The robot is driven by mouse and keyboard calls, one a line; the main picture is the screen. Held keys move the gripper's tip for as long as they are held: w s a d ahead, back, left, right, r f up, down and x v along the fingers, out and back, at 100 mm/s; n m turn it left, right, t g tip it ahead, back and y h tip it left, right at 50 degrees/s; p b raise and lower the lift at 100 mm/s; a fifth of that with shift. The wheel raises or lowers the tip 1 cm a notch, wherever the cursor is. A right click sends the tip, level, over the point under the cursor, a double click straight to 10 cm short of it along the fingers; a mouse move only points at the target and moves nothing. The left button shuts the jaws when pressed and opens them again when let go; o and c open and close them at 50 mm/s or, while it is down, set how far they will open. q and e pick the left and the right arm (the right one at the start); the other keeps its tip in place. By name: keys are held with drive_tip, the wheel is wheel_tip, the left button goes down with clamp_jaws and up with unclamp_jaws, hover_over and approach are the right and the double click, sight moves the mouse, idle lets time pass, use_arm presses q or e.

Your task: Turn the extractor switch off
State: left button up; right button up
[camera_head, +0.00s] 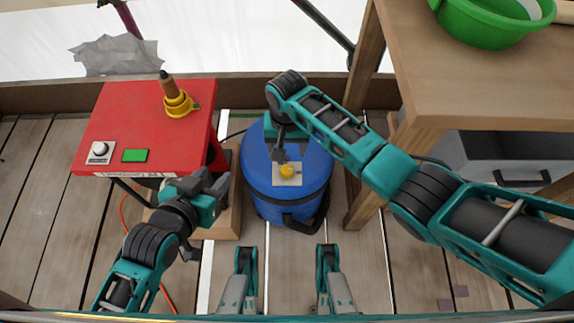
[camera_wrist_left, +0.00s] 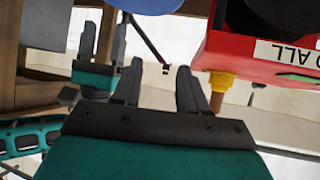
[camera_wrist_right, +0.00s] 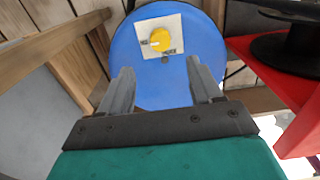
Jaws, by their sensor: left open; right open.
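The extractor is a blue drum (camera_head: 256,163) standing on the deck between the red table and the wooden bench. Its switch is a yellow knob (camera_head: 287,171) on a pale square plate (camera_head: 280,180) on the lid. The knob also shows in the right wrist view (camera_wrist_right: 160,40), with a light mark at its left side. My right gripper (camera_head: 284,154) is open and empty, above the lid just behind the knob; its fingers (camera_wrist_right: 156,88) point toward the drum. My left gripper (camera_head: 216,183) is open and empty, beside the red table's front right corner, left of the drum.
The red table (camera_head: 125,110) carries a yellow-collared spindle (camera_head: 178,103), a green button (camera_head: 135,156) and a white-plated knob (camera_head: 100,152). The wooden bench (camera_head: 470,80) at right holds a green bowl (camera_head: 490,25). A grey bin (camera_head: 500,150) sits under it. An orange cable (camera_head: 124,215) lies at left.

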sight(287, 169)
wheel_tip(287, 169, down, 8)
drive_tip(key=b, duration=0.4)
wheel_tip(287, 169, down, 2)
drive_tip(key=shift+b, duration=0.55)
drive_tip(key=shift+w+f, duration=0.1)
drive_tip(key=shift+f, duration=0.3)
use_arm(q)
drive_tip(key=f, duration=0.1)
drive_tip(key=d+f, duration=0.1)
drive_tip(key=f, duration=0.1)
drive_tip(key=shift+w+d+f, duration=0.3)
drive_tip(key=shift+w+f, duration=0.05)
drive_tip(key=shift+f, duration=0.05)
drive_tip(key=shift+h, duration=0.3)
use_arm(e)
drive_tip(key=shift+c, duration=0.3)
drive_tip(key=c, duration=1)
use_arm(q)
drive_tip(key=shift+a, duration=0.2)
